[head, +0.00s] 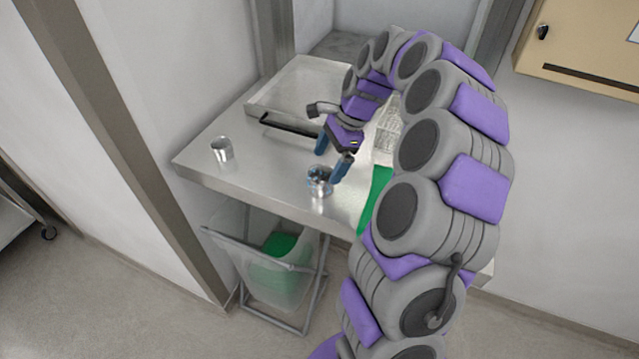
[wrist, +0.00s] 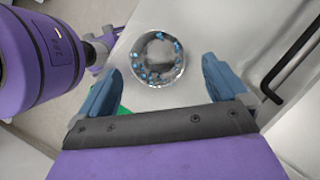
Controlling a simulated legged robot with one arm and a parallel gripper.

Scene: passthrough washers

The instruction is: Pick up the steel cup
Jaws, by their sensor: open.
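A small shiny steel-looking cup (head: 221,150) stands upright near the left corner of the metal table. A second round, shiny cup (head: 320,181) with blue and white bits stands near the table's front edge; I cannot tell if it is steel or clear. In the wrist view this second cup (wrist: 157,59) sits ahead of and between the fingers, with its contents showing. My gripper (head: 333,160) is open and empty, its blue fingers apart just above and behind that cup. In the wrist view my gripper (wrist: 158,75) shows no finger touching the cup.
The metal table (head: 270,165) has a raised tray-like part (head: 300,85) with a black handle (head: 290,127) at the back. A green item (head: 376,195) lies right of the second cup. A bin (head: 270,265) hangs below. A wall column stands left.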

